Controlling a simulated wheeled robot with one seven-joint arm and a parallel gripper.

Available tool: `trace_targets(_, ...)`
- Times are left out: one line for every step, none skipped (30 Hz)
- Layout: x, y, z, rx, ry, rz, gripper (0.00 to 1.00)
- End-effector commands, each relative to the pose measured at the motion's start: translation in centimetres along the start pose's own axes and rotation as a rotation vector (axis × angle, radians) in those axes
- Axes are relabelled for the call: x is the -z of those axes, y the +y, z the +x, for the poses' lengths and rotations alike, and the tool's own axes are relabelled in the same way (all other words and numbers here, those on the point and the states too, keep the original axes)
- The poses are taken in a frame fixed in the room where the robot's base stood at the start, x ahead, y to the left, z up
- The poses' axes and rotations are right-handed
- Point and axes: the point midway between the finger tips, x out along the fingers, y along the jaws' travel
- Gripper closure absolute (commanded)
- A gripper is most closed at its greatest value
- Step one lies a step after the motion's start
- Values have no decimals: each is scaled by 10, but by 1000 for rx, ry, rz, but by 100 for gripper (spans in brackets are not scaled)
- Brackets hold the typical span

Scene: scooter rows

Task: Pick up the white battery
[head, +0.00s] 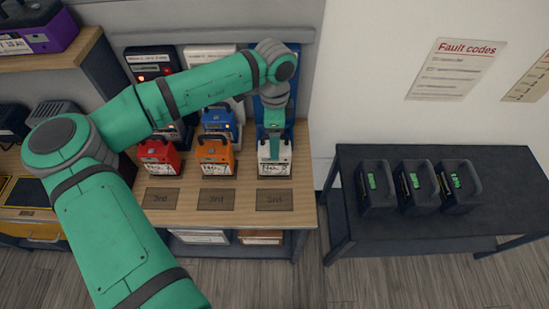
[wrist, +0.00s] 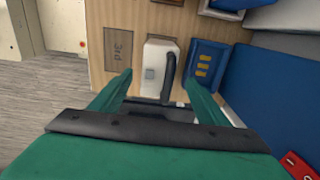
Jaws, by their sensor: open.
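The white battery (head: 275,168) stands upright on the wooden bench, at the right end of the front row, behind a "3rd" plate. In the wrist view the white battery (wrist: 153,65) shows from above, with its dark handle (wrist: 168,78) along one side. My gripper (head: 274,142) is just above and behind it in the head view, partly covering its top. In the wrist view my gripper (wrist: 158,75) is open, with the fingers spread to either side of the battery and handle. I cannot tell whether they touch. Nothing is held.
Left of it stand an orange battery (head: 214,157) and a red battery (head: 158,157), with a blue battery (head: 219,124) behind. A blue block with yellow bars (wrist: 204,64) sits close beside the white one. A dark table (head: 440,235) at right holds three dark batteries.

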Motion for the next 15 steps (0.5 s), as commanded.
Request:
trace_targets(0,0,3,0,0,0,31)
trace_targets(0,0,5,0,-1,0,31)
trace_targets(0,1,10,-1,-2,1,31)
trace_targets(0,1,13,0,-2,1,31)
trace_targets(-1,2,18,-1,-3,1,31)
trace_targets(-1,2,24,0,-3,1,31)
trace_targets(-1,2,28,0,-3,1,31)
trace_targets(-1,3,32,0,-3,1,31)
trace_targets(0,2,38,0,-2,1,31)
trace_targets(-1,3,41,0,-2,0,31)
trace_targets(-1,2,44,0,-2,0,31)
trace_targets(0,2,47,1,-1,0,31)
trace_targets(0,2,49,1,-1,0,31)
trace_targets(0,2,51,1,-1,0,31)
trace_targets(-1,2,52,0,-1,0,31)
